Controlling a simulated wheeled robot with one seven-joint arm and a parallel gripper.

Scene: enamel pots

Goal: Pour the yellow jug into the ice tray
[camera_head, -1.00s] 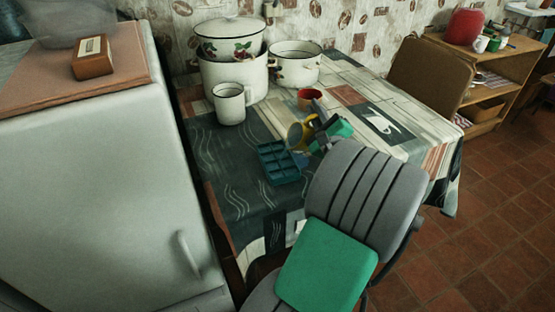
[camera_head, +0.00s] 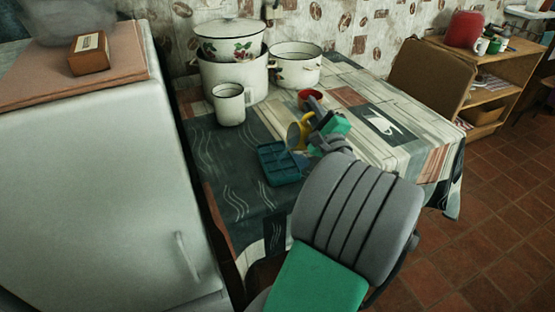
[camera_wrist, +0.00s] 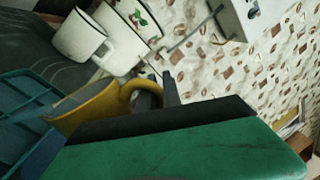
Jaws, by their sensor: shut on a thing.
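The yellow jug (camera_head: 306,121) is held above the table by my gripper (camera_head: 318,126), which is shut on it. The jug is tilted, its mouth toward the left, over the right back part of the ice tray (camera_head: 268,155). The teal ice tray lies on the dark part of the tablecloth, with divided compartments. In the wrist view the jug (camera_wrist: 90,108) and its handle show beside my gripper's dark finger, with part of the ice tray (camera_wrist: 25,125) at the left. I cannot tell whether anything flows out of the jug.
A white enamel mug (camera_head: 229,106) stands behind the tray. A large lidded pot (camera_head: 238,78) and a smaller pot (camera_head: 297,70) stand at the back. A small red cup (camera_head: 310,97) is close behind the jug. A white fridge (camera_head: 95,170) stands at the left.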

